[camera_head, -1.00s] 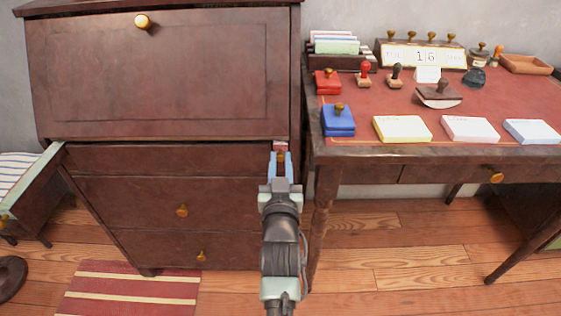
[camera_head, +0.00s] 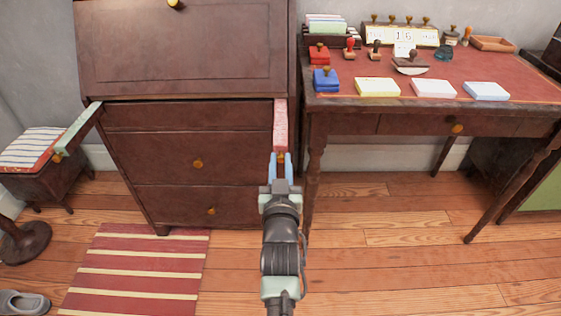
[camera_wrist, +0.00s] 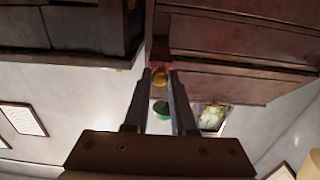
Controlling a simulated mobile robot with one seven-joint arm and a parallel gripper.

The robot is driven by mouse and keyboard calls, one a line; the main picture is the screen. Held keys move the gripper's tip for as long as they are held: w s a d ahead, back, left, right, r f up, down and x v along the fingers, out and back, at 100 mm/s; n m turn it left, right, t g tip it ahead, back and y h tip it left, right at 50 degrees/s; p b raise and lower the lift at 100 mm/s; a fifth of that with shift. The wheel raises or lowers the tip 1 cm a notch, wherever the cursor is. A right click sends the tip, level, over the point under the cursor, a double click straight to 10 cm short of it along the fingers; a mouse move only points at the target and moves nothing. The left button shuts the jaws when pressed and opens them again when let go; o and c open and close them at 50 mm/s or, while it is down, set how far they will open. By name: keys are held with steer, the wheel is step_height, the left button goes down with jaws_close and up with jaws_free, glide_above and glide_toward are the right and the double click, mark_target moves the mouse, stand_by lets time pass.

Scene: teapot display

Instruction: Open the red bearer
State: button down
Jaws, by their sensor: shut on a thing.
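The red bearer (camera_head: 280,122) sticks out from the right side of the dark wooden bureau (camera_head: 190,160), at the level of the top drawer. Its front end has a small brass knob, mostly hidden by my fingers in the head view. My gripper (camera_head: 281,160) is shut on this knob at the front of the bearer. In the wrist view the knob (camera_wrist: 159,78) shows between my two fingers. The sloping lid (camera_head: 185,50) of the bureau is closed above the bearer. A pale green bearer (camera_head: 77,130) sticks out on the bureau's left side.
A desk (camera_head: 345,99) with stamps, ink pads and paper stacks stands close on the right. A striped stool (camera_head: 35,148) is at the left, and a striped rug (camera_head: 140,262) lies on the floor. Wooden floor to the right of my arm is clear.

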steer(key=shift+s, duration=0.15)
steer(key=c, duration=0.7)
jaws_free()
steer(key=shift+c, duration=0.2)
steer(key=s+p, duration=0.3)
steer(key=s, duration=0.9)
steer(key=shift+s+p, duration=0.35)
steer(key=shift+s, duration=0.05)
